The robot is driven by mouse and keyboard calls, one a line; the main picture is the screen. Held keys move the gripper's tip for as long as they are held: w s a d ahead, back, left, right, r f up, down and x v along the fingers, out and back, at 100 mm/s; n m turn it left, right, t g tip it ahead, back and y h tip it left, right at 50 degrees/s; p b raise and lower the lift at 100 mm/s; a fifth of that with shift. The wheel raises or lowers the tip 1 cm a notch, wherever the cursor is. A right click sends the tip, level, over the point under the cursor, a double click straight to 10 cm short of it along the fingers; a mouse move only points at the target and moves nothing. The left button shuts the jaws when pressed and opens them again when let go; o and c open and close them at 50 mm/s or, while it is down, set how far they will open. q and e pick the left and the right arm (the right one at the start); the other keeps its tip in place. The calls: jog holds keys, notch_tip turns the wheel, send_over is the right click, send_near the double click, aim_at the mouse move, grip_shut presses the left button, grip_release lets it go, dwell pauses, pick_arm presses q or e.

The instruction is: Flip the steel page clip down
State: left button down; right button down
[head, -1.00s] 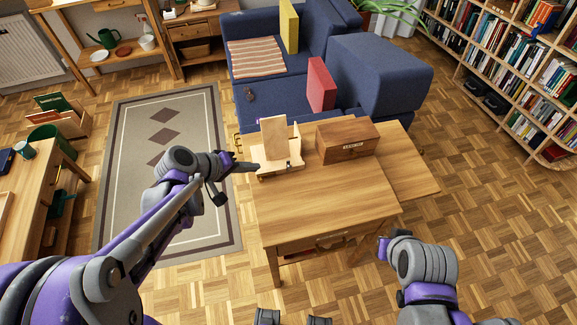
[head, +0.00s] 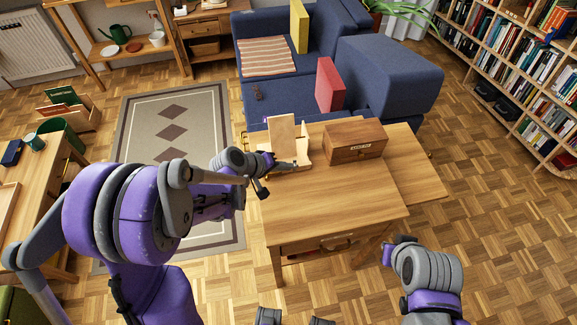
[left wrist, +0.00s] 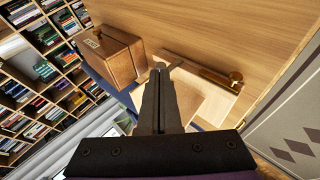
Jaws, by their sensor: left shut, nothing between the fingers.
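A pale wooden book stand (head: 282,132) with an upright back board stands at the back left of the desk. It also shows beyond my fingers in the left wrist view (left wrist: 216,103). My left gripper (head: 293,164) is shut and empty, with its tips at the stand's front ledge. In the left wrist view its closed fingers (left wrist: 159,68) reach toward the ledge. A small light piece, perhaps the steel page clip (left wrist: 174,62), shows just beyond the tips. I cannot tell whether they touch it. A brass knob (left wrist: 236,77) sits on a dark bar along the ledge.
A brown wooden box (head: 356,143) stands close to the right of the stand, and also shows in the left wrist view (left wrist: 108,52). The front of the desk (head: 330,205) is clear. A blue sofa (head: 386,75) is behind it. My right arm (head: 430,270) is at lower right.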

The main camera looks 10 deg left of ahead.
pick_arm(q)
jog(key=shift+x, duration=0.85)
